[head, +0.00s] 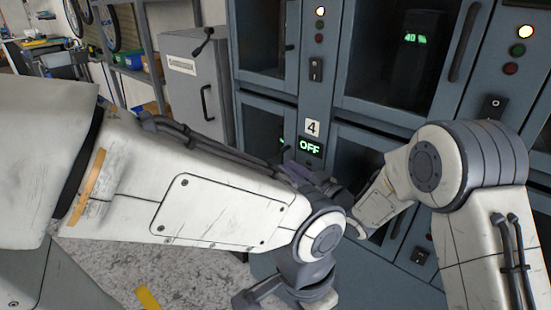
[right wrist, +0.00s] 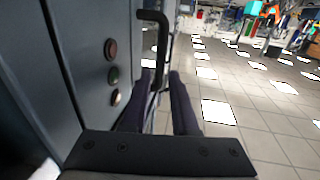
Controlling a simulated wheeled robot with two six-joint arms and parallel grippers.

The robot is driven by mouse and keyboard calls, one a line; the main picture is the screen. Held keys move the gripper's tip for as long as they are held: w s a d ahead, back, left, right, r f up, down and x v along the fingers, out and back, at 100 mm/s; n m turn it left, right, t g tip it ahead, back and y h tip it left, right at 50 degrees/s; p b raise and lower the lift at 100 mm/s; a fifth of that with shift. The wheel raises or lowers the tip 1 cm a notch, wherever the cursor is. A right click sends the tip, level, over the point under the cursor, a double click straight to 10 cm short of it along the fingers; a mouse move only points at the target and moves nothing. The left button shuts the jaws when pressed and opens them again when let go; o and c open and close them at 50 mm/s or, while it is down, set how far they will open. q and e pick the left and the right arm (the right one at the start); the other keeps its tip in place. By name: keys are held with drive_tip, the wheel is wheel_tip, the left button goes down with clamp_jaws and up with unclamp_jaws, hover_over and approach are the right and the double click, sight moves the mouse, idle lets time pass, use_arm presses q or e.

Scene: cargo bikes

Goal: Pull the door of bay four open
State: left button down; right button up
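The number 4 plate (head: 312,128) sits above a green OFF display on a narrow grey cabinet panel. The door of bay four (head: 263,128), a dark-windowed door, appears to be the one left of that panel, largely hidden below by my left arm; it looks closed. My right gripper (head: 308,178) is by the door's edge, under the display. In the right wrist view a black bar handle (right wrist: 152,18) runs down between its two dark fingers, which stand apart; contact is not clear. My left gripper (head: 262,293) is low at the bottom edge, its fingers unclear.
Another bay door (head: 400,55) with a 40 display is at upper right. A grey cabinet (head: 195,85) and shelving stand left. In the right wrist view, indicator lights (right wrist: 113,75) are on the panel and tiled floor (right wrist: 250,120) is open to the right.

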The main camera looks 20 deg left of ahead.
sight(280, 161)
drive_tip(key=x, duration=0.7)
drive_tip(key=shift+w+a, duration=0.1)
drive_tip(key=shift+a, duration=0.1)
clamp_jaws()
idle(1.1)
